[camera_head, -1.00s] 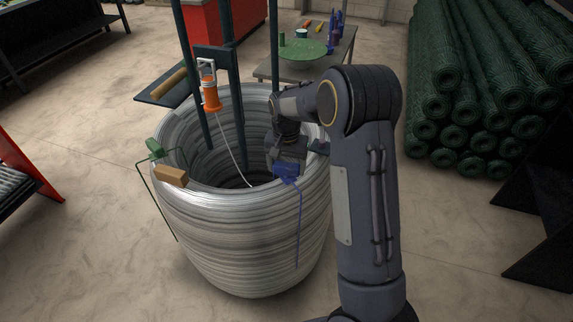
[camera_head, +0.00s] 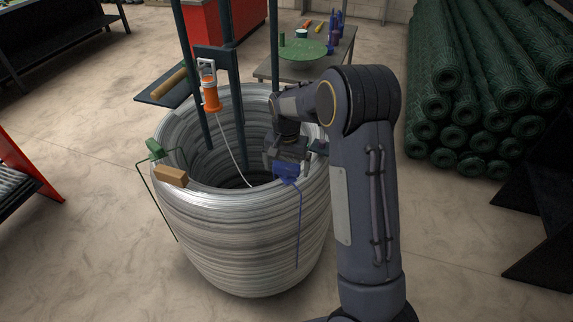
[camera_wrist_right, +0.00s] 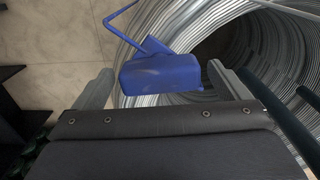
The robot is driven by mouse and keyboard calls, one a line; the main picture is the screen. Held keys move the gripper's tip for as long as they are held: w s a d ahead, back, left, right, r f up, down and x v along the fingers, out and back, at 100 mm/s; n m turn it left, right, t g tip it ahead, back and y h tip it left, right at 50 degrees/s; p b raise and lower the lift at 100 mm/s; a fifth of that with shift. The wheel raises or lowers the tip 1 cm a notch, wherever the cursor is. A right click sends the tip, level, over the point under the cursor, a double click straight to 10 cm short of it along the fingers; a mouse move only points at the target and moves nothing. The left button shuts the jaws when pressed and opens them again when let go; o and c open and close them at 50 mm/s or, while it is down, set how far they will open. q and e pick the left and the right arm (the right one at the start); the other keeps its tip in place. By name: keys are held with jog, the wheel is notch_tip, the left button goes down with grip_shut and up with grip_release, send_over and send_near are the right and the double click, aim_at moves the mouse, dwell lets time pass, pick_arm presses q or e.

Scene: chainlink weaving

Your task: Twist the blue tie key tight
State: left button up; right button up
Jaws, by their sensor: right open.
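The blue tie key (camera_head: 286,172) is at the near right rim of the big wire coil (camera_head: 245,235), with its thin blue wire hanging down the coil's outside. In the right wrist view the blue tie key (camera_wrist_right: 160,74) is a blue block with a bent blue rod at its upper left. My right gripper (camera_head: 285,160) is right at the key. In the right wrist view my right gripper (camera_wrist_right: 160,82) is open, one finger on each side of the block, with gaps visible. My left gripper is not in view.
A green key (camera_head: 155,149) and a wooden block (camera_head: 171,176) sit on the coil's left rim. An orange tool (camera_head: 210,96) hangs from a dark post over the coil. Green mesh rolls (camera_head: 480,90) are stacked at right.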

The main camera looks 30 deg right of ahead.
aim_at(287, 165)
notch_tip(287, 165, up, 8)
jog(key=shift+f, duration=0.1)
dwell(0.4)
jog(key=shift+s, duration=0.1)
jog(key=s+a+r+n+t+y, duration=0.2)
jog(key=s+a+r, duration=0.15)
jog(key=s, duration=0.45)
jog(key=s+a+r+n+t+y, duration=0.15)
jog(key=s+r, duration=0.25)
jog(key=s, duration=0.5)
jog(key=s+a+f+n+t, duration=0.1)
jog(key=s+a+n, duration=0.1)
jog(key=s, duration=0.4)
jog(key=s+a+f+n+t, duration=0.1)
jog(key=s+a+f+n, duration=0.1)
jog(key=s+a, duration=0.2)
jog(key=shift+s+a, duration=0.3)
jog(key=shift+s, duration=0.55)
jog(key=shift+r, duration=0.1)
jog(key=shift+c, duration=0.4)
